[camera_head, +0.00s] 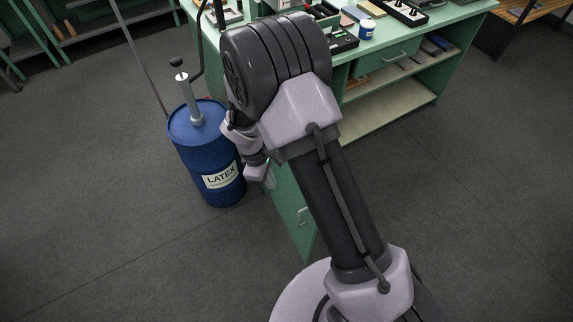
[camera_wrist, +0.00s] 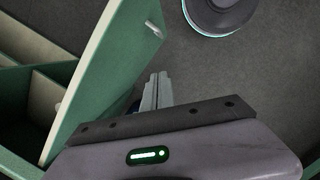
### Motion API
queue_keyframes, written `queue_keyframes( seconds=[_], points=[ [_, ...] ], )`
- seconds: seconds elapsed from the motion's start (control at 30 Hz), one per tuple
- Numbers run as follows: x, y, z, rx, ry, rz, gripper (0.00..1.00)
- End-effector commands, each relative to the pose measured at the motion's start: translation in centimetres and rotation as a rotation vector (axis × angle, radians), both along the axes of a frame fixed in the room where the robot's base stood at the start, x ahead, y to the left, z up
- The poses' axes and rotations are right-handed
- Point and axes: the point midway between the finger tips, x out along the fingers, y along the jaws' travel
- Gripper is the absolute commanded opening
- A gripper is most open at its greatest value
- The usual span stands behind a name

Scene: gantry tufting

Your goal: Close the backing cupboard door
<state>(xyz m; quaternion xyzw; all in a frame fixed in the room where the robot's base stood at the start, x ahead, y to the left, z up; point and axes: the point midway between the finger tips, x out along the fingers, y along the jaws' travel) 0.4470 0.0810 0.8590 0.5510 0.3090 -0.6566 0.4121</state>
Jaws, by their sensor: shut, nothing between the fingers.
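The green backing cupboard door (camera_head: 291,209) stands open, swung out from the bench toward me and partly hidden behind my arm. In the wrist view the door (camera_wrist: 112,75) shows its pale edge and its outer face with a small metal handle (camera_wrist: 153,29) near the far end. The handle also shows in the head view (camera_head: 304,211). The open cupboard inside (camera_wrist: 30,98) lies left of the door in the wrist view. My gripper (camera_wrist: 157,77) is shut and empty on the door's outer, handle side. Its fingers (camera_head: 269,179) are close to the door; I cannot tell whether they touch.
A blue latex drum (camera_head: 207,155) with a pump stands left of the gripper. The green bench (camera_head: 450,22) carries tools and boxes, with open shelves below. Dark floor (camera_head: 470,210) is clear to the right and at the front left.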

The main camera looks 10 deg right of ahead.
Motion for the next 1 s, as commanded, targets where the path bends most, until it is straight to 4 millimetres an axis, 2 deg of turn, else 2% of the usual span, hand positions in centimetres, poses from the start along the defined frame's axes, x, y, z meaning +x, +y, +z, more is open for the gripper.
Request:
queue_keyframes(
  seconds=[0.03,0.1,0.27,0.67,0.7,0.83,1.0],
  points=[
    [-0.4,0.2,-1.9,-0.012,0.030,0.053,0.00],
    [-0.6,0.3,-3.7,-0.020,0.053,0.106,0.00],
    [-0.9,0.0,-5.9,-0.024,0.065,0.128,0.00],
    [-1.7,-2.0,-14.3,-0.024,0.065,0.123,0.00],
    [-1.9,-2.4,-14.7,-0.024,0.066,0.121,0.00],
    [-2.6,-4.4,-14.1,-0.023,0.064,0.120,0.00],
    [-3.1,-5.6,-13.8,-0.023,0.063,0.121,0.00]
  ],
)
